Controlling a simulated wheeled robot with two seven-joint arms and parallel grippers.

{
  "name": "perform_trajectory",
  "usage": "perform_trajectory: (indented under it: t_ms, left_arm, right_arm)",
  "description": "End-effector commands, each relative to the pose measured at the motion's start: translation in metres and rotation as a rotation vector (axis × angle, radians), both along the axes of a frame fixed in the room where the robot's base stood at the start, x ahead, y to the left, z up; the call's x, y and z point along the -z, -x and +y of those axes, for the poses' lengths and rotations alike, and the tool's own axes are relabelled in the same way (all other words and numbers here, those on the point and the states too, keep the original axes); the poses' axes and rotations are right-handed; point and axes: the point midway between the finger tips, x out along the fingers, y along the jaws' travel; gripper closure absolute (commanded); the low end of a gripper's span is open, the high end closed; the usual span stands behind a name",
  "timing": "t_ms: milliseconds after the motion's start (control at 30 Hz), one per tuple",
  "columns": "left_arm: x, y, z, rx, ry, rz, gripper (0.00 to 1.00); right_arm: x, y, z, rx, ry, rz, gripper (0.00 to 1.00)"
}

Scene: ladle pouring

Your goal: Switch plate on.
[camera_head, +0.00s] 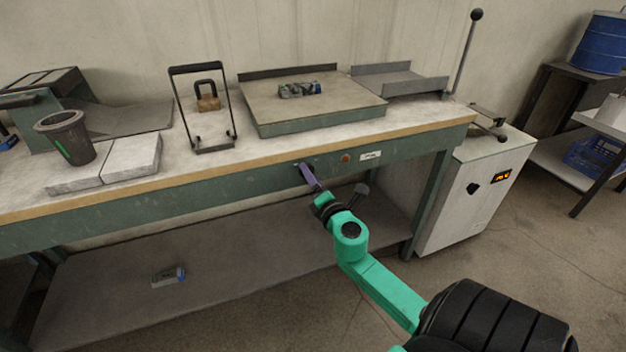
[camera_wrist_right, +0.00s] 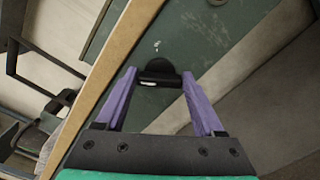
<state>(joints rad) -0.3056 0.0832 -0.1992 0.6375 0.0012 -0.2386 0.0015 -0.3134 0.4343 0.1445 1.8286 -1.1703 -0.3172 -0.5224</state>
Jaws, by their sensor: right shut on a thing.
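The flat plate (camera_head: 270,112), with a green front edge, lies on top of the workbench (camera_head: 215,150). A dark metal part (camera_head: 300,89) rests on it. Below it, on the bench's green front panel, my right gripper (camera_head: 304,170) reaches a black control knob, which the gripper mostly hides in the head view. In the right wrist view the knob (camera_wrist_right: 160,72), with a white mark, sits between the purple fingertips of my right gripper (camera_wrist_right: 159,76), which is shut on it. My left gripper is not in view.
A red button (camera_head: 346,157) and a white label (camera_head: 370,155) are right of the knob. A black frame (camera_head: 200,110), a dark cup (camera_head: 66,137) and grey slabs (camera_head: 130,157) stand on the bench left. A white cabinet (camera_head: 465,200) with a lit display stands right.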

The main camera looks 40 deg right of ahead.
Motion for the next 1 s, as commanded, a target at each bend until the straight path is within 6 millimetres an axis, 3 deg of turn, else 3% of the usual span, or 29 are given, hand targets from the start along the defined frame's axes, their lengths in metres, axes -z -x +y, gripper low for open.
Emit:
perform_trajectory:
  t_ms: [100,467,833,1000]
  left_arm:
    - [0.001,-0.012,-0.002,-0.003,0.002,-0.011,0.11]
    - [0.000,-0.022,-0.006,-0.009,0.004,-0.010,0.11]
    - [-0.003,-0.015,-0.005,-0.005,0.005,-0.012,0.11]
    - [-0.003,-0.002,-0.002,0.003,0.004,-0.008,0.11]
  right_arm:
    - [0.000,0.000,0.000,0.000,-0.095,-0.037,0.86]
    - [0.000,0.000,-0.001,-0.001,-0.419,-0.151,0.86]
    - [-0.001,0.000,0.000,-0.002,-0.750,-0.267,0.86]
    - [-0.002,0.000,0.000,-0.003,-0.902,-0.321,0.86]
